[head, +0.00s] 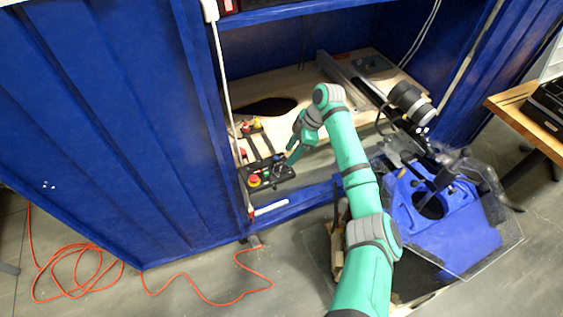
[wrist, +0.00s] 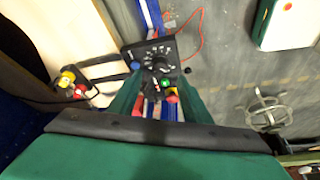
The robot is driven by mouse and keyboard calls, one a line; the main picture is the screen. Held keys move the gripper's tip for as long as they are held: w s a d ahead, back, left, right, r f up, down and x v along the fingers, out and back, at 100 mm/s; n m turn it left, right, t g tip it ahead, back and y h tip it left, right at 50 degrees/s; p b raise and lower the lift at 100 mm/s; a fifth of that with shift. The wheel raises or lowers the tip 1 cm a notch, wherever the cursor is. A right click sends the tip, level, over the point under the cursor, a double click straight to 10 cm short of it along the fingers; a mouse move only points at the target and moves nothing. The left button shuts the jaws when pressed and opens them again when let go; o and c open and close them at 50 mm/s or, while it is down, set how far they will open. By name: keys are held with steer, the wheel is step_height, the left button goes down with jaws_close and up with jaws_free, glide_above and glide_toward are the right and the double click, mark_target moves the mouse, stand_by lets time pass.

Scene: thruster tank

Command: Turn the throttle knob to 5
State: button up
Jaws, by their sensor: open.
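The throttle knob (wrist: 159,63) is a dark round dial with white marks around it, on a black control panel (wrist: 176,45). The number it points to is too small to read. My gripper (wrist: 161,82) is open, its green fingers reaching toward the panel on either side of the knob's lower area, with nothing between them. I cannot tell whether they touch the panel. In the head view my gripper (head: 290,159) is just above the right part of the panel (head: 268,177), and the knob is too small to make out clearly.
Colored buttons sit beside the dial, including a blue one (wrist: 135,65) and a green one (wrist: 165,82). A blue thruster tank part (head: 470,235) stands right. An orange cable (head: 90,270) lies on the floor.

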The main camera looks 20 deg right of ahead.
mark_target(282, 166)
steer(key=x, duration=0.5)
steer(key=shift+s+f, duration=0.1)
steer(key=shift+f, duration=0.2)
steer(key=shift+x, duration=0.8)
steer(key=shift+a, duration=0.1)
steer(key=c, duration=1)
